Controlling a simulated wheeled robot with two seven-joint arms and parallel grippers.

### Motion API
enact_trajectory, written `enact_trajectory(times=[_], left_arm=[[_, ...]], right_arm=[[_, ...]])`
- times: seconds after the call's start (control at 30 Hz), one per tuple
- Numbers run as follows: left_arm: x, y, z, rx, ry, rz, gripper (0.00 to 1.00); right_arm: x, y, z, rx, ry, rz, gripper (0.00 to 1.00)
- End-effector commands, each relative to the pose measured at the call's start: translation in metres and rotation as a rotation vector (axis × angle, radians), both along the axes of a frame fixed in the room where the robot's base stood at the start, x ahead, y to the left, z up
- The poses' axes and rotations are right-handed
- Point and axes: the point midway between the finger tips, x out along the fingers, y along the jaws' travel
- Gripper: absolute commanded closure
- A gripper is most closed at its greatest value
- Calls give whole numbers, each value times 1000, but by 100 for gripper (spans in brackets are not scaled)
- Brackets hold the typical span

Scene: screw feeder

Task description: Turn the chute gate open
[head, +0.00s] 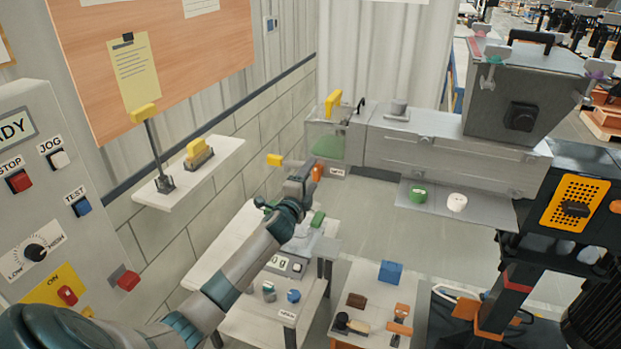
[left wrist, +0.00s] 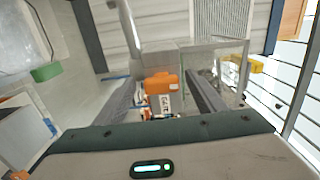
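The orange gate handle (head: 318,172) is at the lower outlet end of the grey chute (head: 400,142). In the left wrist view the orange handle (left wrist: 161,82) is seen between my two finger tips, above a white label reading "GATE" (left wrist: 154,102). My left gripper (head: 304,182) is open, with one finger on each side of the handle in that view. I cannot tell whether the fingers touch it or how far they reach around it. My right gripper is not in view.
A grey hopper (head: 525,95) stands on the chute's right end. A control panel (head: 40,200) is at left, beside a wall shelf (head: 190,175) with a yellow-topped lever (head: 150,130). Below are a white bench with a scale (head: 285,264) and a low table (head: 375,285) with small parts.

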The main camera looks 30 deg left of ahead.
Motion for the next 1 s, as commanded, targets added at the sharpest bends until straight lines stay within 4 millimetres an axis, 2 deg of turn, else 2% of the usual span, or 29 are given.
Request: enact_trajectory(times=[0.27,0.47,0.67,1.0], left_arm=[[-4,-1,1,2,-1,-1,36],[-19,-4,-1,3,0,-1,36],[-47,-12,-2,2,-1,-2,36],[-108,-26,-3,1,1,-2,36]], right_arm=[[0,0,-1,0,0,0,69],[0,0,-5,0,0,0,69],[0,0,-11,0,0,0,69],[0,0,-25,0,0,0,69]])
